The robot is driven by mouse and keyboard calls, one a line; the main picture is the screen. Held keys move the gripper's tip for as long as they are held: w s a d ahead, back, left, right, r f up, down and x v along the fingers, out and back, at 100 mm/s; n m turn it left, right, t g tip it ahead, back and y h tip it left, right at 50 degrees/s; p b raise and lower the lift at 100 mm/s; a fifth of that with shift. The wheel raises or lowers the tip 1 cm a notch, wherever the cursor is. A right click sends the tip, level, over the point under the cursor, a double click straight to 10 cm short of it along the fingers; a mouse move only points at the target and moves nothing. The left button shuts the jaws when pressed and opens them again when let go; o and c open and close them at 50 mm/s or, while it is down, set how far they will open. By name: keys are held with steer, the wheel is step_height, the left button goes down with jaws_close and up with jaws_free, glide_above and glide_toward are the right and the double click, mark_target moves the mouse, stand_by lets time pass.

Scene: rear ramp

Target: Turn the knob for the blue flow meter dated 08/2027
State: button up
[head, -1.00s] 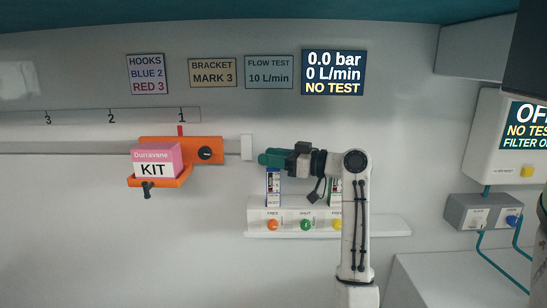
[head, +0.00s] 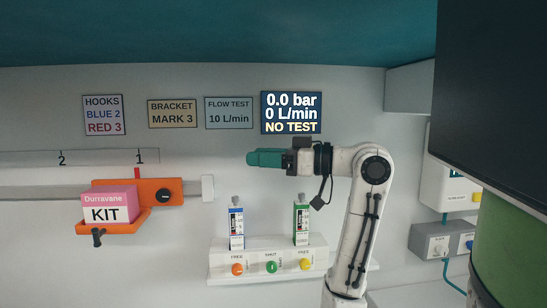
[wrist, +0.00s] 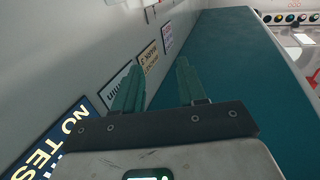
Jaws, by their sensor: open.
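A blue flow meter (head: 236,228) and a green flow meter (head: 302,223) stand upright on a white shelf unit (head: 222,263) on the wall. Their small print, including any date, is too small to read. The unit's front has an orange knob (head: 237,269) under the blue meter, a green knob (head: 271,267) labelled SHUT, and a yellow knob (head: 306,264) under the green meter. The outer two labels seem to read FREE. My gripper (head: 250,158) points left, above the blue meter and apart from it. In the wrist view its teal fingers (wrist: 160,68) are spread and empty.
A dark display (head: 291,112) reads 0.0 bar, 0 L/min, NO TEST. A flow test sign (head: 229,113) reads 10 L/min. An orange bracket (head: 177,187) holding a pink kit box (head: 109,203) is left. A large dark panel (head: 500,90) and green cylinder (head: 517,240) crowd the right.

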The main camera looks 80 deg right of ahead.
steer(key=shift+s+a+r, duration=0.35)
steer(key=shift+s+a, duration=0.05)
steer(key=shift+s, duration=0.25)
steer(key=shift+s+a+r, duration=0.3)
steer(key=shift+s+a, duration=0.05)
steer(key=shift+s, duration=0.25)
